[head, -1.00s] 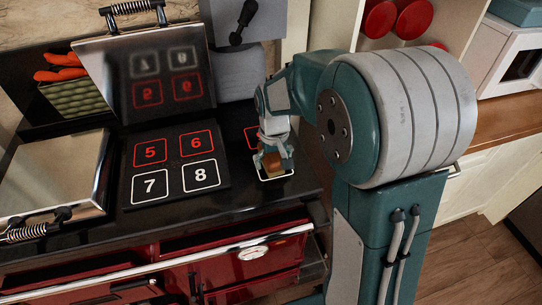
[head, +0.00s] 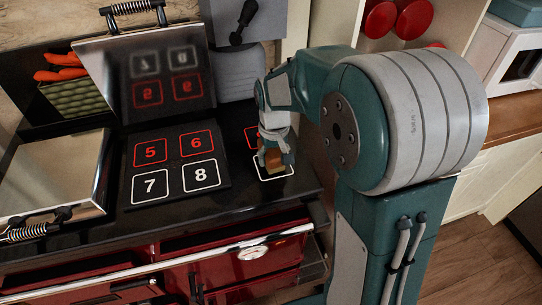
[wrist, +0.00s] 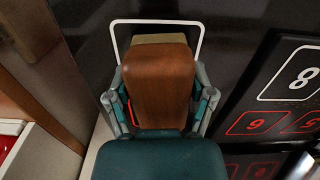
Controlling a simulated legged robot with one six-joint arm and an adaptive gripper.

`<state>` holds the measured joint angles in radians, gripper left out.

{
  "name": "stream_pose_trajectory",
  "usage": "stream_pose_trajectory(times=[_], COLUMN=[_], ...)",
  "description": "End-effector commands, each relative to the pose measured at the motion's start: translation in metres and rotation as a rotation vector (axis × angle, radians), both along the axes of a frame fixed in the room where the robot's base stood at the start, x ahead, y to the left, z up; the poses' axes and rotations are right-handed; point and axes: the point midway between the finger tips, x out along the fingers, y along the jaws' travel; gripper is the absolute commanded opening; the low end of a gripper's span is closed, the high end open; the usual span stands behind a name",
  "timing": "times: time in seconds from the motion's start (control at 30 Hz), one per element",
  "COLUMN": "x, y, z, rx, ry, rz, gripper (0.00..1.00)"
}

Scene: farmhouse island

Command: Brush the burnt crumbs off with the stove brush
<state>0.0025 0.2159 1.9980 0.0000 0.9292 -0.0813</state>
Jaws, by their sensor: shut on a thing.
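My gripper (head: 274,150) points down at the right end of the black stove top and is shut on the stove brush (head: 273,160). In the wrist view the brush (wrist: 160,84) is a brown wooden block between the two fingers (wrist: 163,104), with a paler tan edge at its far end. The brush is over or on a white-outlined square (head: 290,171); I cannot tell whether it touches the surface. The hot plate (head: 125,180) marked 5 to 8 lies to the left, with its shiny lid (head: 100,62) raised. I cannot make out any crumbs.
A closed shiny lid (head: 50,172) covers the left of the stove. A green basket (head: 72,98) with orange things stands behind it. A grey wall piece with a black lever (head: 243,20) rises behind my gripper. A wooden counter (head: 515,118) is at the right.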

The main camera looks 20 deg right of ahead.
Motion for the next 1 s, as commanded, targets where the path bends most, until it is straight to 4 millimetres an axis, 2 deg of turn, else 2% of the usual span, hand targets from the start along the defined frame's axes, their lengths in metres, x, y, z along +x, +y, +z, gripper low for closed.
stream_pose_trajectory(times=[0.6,1.0], x=[0.001,0.0], y=[0.0,0.0], z=[0.032,0.035], rx=[0.0,0.0], ry=[-0.003,-0.002], rz=[0.0,-0.003], gripper=[0.23,0.23])
